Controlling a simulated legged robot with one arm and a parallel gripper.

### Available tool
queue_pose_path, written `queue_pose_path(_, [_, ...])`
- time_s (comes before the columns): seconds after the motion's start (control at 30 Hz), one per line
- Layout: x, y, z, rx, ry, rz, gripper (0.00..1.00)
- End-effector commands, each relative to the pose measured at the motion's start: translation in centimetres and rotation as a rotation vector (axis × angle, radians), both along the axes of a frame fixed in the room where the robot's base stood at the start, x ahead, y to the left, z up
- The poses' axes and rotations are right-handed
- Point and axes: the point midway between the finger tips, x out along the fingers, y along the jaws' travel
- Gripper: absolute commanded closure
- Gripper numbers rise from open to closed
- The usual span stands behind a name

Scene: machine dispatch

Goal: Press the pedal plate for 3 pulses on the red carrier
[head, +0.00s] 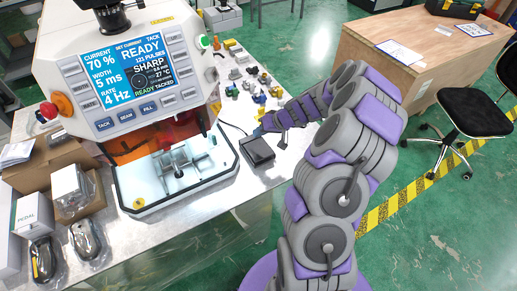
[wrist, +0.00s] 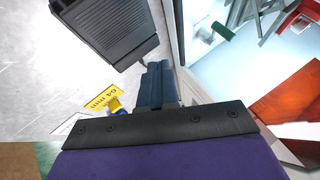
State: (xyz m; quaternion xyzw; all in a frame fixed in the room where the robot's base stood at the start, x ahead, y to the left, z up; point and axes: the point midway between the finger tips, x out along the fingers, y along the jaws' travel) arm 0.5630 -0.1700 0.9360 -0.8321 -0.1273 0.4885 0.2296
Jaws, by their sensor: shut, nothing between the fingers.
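The pedal plate (head: 257,151) is a black ribbed pedal on the metal bench, just right of the welding machine. It also shows at the upper left of the wrist view (wrist: 108,28). My gripper (head: 267,124) is beside the pedal, toward its far side in the head view. In the wrist view its fingers (wrist: 158,82) are together and empty, with a visible gap to the pedal's edge. The machine's screen (head: 127,72) reads READY and TACK. A grey fixture (head: 180,160) stands in the machine's chamber. I cannot clearly identify the red carrier.
The machine's white base (head: 150,204) borders the pedal on the left. Several small parts (head: 245,85) lie on the bench beyond. Boxes (head: 72,187) crowd the left side. A wooden crate (head: 420,60) and black chair (head: 470,115) stand at the right.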

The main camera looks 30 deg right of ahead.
Motion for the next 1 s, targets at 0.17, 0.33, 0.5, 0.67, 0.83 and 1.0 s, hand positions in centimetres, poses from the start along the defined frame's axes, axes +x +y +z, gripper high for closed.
queue_pose_path(0.17, [0.0, 0.0, 0.0, 0.000, 0.000, 0.000, 1.00])
queue_pose_path(0.33, [0.0, 0.0, 0.0, 0.000, 0.000, 0.000, 1.00])
queue_pose_path(0.5, [0.0, 0.0, 0.0, 0.002, 0.002, -0.003, 1.00])
queue_pose_path(0.67, [0.0, 0.0, 0.4, 0.048, 0.043, -0.067, 1.00])
queue_pose_path(0.83, [0.1, 0.0, 1.2, 0.178, 0.164, -0.252, 1.00])
queue_pose_path(1.0, [0.2, 0.0, 2.1, 0.338, 0.315, -0.485, 1.00])
